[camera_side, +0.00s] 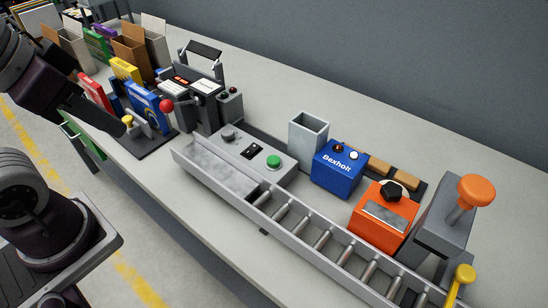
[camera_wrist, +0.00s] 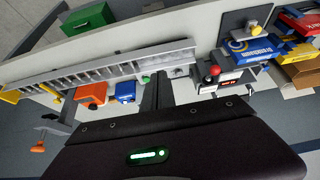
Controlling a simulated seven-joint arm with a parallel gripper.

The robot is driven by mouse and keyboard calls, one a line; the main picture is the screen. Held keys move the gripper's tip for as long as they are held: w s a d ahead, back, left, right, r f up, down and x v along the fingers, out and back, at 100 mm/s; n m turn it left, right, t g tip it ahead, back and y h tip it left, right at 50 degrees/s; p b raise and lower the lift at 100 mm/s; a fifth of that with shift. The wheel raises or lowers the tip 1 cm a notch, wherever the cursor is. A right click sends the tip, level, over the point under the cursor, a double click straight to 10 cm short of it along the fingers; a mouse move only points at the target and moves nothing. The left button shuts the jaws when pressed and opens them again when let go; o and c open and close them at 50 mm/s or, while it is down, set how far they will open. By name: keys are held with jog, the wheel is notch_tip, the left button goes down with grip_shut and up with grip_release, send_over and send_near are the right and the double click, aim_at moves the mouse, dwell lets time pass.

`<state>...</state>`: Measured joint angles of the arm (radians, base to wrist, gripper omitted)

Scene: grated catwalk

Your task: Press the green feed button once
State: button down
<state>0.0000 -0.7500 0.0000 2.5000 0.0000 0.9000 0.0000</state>
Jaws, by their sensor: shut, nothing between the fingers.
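The green feed button (camera_side: 273,161) is a round green cap on a grey control box (camera_side: 232,146) beside the conveyor's near-left end, in the middle of the side view. It also shows small in the wrist view (camera_wrist: 146,79), just left of the fingertips in the picture. My gripper (camera_wrist: 158,82) is shut and empty, its dark fingers pointing up the wrist picture. In the side view my arm is at the left, well apart from the button. The fingertips are hard to make out there.
A roller conveyor (camera_side: 318,240) runs along the bench's front. Right of the button stand a grey open bin (camera_side: 307,132), a blue box (camera_side: 339,168), an orange box (camera_side: 382,214) and an orange mushroom knob (camera_side: 476,190). A red-knobbed lever (camera_side: 167,106) and cartons lie left.

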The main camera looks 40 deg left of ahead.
dwell(0.6)
jog(key=w+a+f+m+y, duration=0.1)
jog(key=w+a+m+y, duration=0.25)
jog(key=w+m, duration=0.6)
jog(key=m+t+h, duration=0.3)
jog(key=m+t, duration=0.1)
jog(key=m, duration=3.1)
send_over(270, 162)
notch_tip(270, 162, down, 9)
jog(key=shift+d+n+y, duration=0.1)
jog(key=shift+n+y, duration=0.15)
jog(key=shift+f, duration=4.4)
jog(key=shift+f, duration=0.15)
